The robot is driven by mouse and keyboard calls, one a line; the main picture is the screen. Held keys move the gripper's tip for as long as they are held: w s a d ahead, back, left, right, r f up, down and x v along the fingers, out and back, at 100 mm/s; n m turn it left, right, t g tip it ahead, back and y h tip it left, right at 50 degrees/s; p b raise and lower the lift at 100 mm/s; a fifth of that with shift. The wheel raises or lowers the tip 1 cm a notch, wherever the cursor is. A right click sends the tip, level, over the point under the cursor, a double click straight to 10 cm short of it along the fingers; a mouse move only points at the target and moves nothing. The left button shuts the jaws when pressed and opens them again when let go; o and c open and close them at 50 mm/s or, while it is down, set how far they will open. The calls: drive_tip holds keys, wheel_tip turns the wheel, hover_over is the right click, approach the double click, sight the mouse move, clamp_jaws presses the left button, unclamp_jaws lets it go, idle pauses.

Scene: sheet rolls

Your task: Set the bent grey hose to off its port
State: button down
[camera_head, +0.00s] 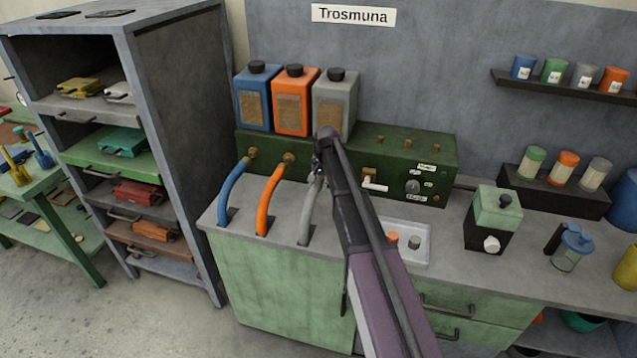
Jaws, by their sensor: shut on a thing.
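The bent grey hose (308,212) rises from a slot in the grey bench top and curves up toward the green port box (405,159). My gripper (319,172) is at the hose's upper end, in front of the box, and is shut on the hose. The gripper and arm hide the hose's end and its port, so I cannot tell whether the hose is on the port or apart from it. To the left, a blue hose (233,190) and an orange hose (270,196) run up to brass ports on the box.
Blue (253,98), orange (294,103) and grey (334,105) bottles stand on the box. A white lever (375,185) and a dial (412,187) are right of my gripper. A white tray (418,256) and a green-black canister (493,220) stand on the bench.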

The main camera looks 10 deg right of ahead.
drive_tip(key=shift+c, duration=1)
unclamp_jaws()
drive_tip(key=shift+s+a, duration=0.15)
drive_tip(key=shift+s, duration=0.15)
drive_tip(key=shift+w, duration=0.25)
drive_tip(key=shift+w+d, duration=0.5)
drive_tip(key=shift+w, duration=0.35)
drive_tip(key=w, duration=0.1)
drive_tip(key=w+d, duration=0.1)
drive_tip(key=w+r+p, duration=0.1)
drive_tip(key=shift+d, duration=0.3)
wheel_tip(320, 180, up, 13)
drive_tip(key=s+d+p, duration=0.1)
drive_tip(key=d+p, duration=0.1)
drive_tip(key=p, duration=1.1)
drive_tip(key=s+a+f+n+b, duration=0.1)
drive_tip(key=s+f+b, duration=0.2)
drive_tip(key=s, duration=0.8)
drive_tip(key=s+a+f+n+h+b, duration=0.1)
drive_tip(key=s+f+b, duration=0.3)
drive_tip(key=s, duration=0.8)
drive_tip(key=s+a+f+n+b, duration=0.2)
drive_tip(key=s+f+n+b, duration=0.1)
drive_tip(key=s, duration=0.9)
drive_tip(key=shift+s+f+g+h+b, duration=0.2)
drive_tip(key=shift+f+g+h+b, duration=0.15)
drive_tip(key=shift+f+b, duration=0.45)
